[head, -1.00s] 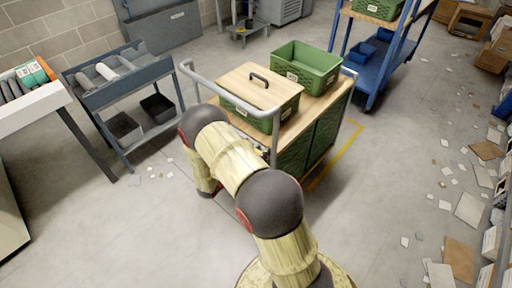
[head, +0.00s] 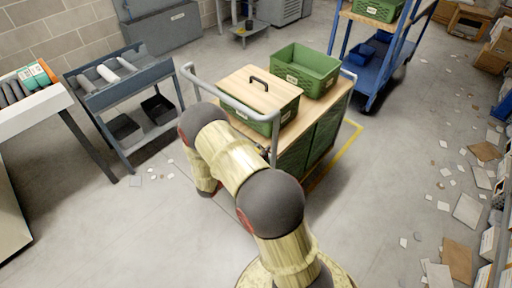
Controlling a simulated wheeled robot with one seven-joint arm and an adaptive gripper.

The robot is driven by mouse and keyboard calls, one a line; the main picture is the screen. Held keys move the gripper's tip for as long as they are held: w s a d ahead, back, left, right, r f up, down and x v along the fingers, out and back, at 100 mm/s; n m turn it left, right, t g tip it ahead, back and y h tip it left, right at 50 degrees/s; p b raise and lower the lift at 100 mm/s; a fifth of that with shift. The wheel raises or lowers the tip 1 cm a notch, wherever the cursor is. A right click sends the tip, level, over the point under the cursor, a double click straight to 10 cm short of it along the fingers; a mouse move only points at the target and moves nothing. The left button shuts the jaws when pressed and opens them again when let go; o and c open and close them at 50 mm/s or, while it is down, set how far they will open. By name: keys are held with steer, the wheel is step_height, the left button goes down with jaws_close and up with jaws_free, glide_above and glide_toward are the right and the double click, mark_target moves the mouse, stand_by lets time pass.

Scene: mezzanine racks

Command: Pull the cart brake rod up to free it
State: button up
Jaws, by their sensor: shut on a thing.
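The cart (head: 339,101) has a wooden top, green sides and a grey tubular push handle (head: 229,100) at its near left end. My arm reaches over the floor to that end, and its far links bend down beside the cart. My gripper is hidden behind my own arm, so its fingers and what they touch do not show. The brake rod cannot be made out. A small dark part (head: 263,150) shows between my arm and the cart's near end, too small to identify.
On the cart stand a green crate with a wooden lid (head: 240,86) and an open green crate (head: 318,62). A grey trolley (head: 115,90) stands left, a blue cart (head: 385,75) behind right. Floor at right has scattered cardboard and paper; the front left floor is mostly clear.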

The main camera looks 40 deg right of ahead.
steer(key=shift+w+r+p, duration=0.2)
steer(key=shift+r+p, duration=0.6)
steer(key=shift+r, duration=0.9)
steer(key=o, duration=1.3)
steer(key=shift+c, duration=0.2)
steer(key=o, duration=0.3)
steer(key=shift+s, duration=0.1)
steer(key=shift+o, duration=0.2)
steer(key=shift+f, duration=0.1)
steer(key=s+a, duration=0.1)
steer(key=a, duration=1.1)
